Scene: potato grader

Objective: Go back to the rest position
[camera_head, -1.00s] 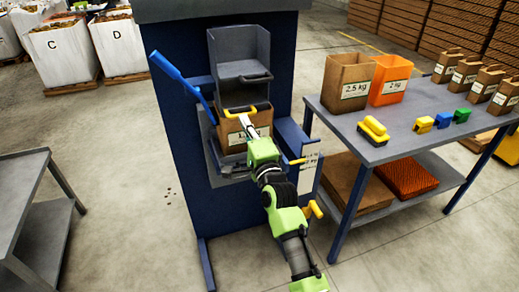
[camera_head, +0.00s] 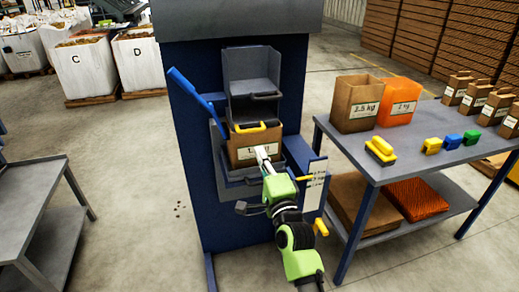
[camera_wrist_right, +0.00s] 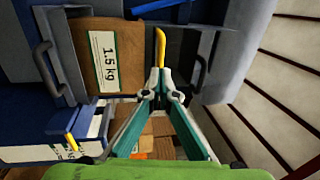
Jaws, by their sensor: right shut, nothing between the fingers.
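My right gripper (camera_head: 262,152) is shut and empty, in front of the label of a brown paper bag (camera_head: 241,156) in the blue grading machine. In the right wrist view its fingertips (camera_wrist_right: 156,73) meet in a point, beside the bag marked 1.5 kg (camera_wrist_right: 88,35). A yellow handle (camera_head: 257,127) crosses above the bag's top in the head view. I cannot tell whether the fingertips touch the bag. My left gripper is in neither view.
The blue machine (camera_head: 190,150) has a blue lever (camera_head: 190,87) at its left. A grey table (camera_head: 410,150) on the right carries bags and colored blocks. Another grey table (camera_head: 35,175) stands left. Open concrete floor lies between that table and the machine.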

